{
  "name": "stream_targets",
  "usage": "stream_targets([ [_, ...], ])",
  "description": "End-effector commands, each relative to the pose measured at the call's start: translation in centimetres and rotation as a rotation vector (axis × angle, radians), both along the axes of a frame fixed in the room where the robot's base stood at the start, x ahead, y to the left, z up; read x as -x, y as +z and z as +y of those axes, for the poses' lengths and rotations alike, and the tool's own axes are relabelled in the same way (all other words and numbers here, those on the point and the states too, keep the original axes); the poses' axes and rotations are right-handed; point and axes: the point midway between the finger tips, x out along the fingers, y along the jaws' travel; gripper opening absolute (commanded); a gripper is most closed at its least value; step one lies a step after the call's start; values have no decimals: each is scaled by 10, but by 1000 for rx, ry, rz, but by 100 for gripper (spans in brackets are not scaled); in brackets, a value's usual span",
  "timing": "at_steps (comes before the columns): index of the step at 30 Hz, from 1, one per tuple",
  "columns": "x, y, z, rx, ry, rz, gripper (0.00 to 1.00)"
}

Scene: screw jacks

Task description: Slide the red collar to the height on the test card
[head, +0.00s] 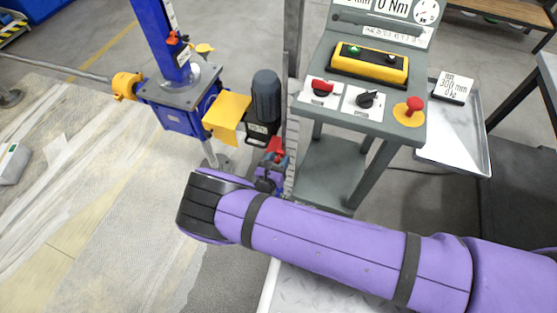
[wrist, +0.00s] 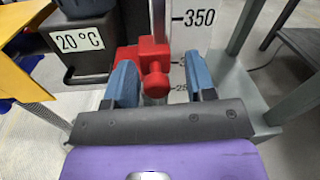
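The red collar (wrist: 152,52) sits on a vertical rod in front of a white scale in the wrist view, with a round red knob facing me. It also shows small in the head view (head: 276,146). The scale (wrist: 182,42) reads 350 above the collar; a lower number is partly hidden by a finger. My gripper (wrist: 160,64) is open, its two blue-grey fingers on either side of the knob with gaps visible. In the head view my arm mostly hides it. The test card (head: 455,88) lies on the tray at the right and appears to read 300 mm.
A grey console (head: 370,75) with switches and a red button (head: 414,105) stands right of the scale. A blue jack (head: 185,105) with a yellow plate (head: 227,115) and a dark motor (head: 266,95) are left. A metal tray (head: 460,140) is at the right.

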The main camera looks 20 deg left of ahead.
Motion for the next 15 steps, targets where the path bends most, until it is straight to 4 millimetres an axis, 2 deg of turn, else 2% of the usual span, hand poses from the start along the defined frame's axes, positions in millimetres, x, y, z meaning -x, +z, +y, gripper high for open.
stream_targets([
  [8,4,1,3,-2,3,0,50],
  [11,15,0,4,-2,4,1,50],
  [15,40,0,8,-2,4,0,50],
])
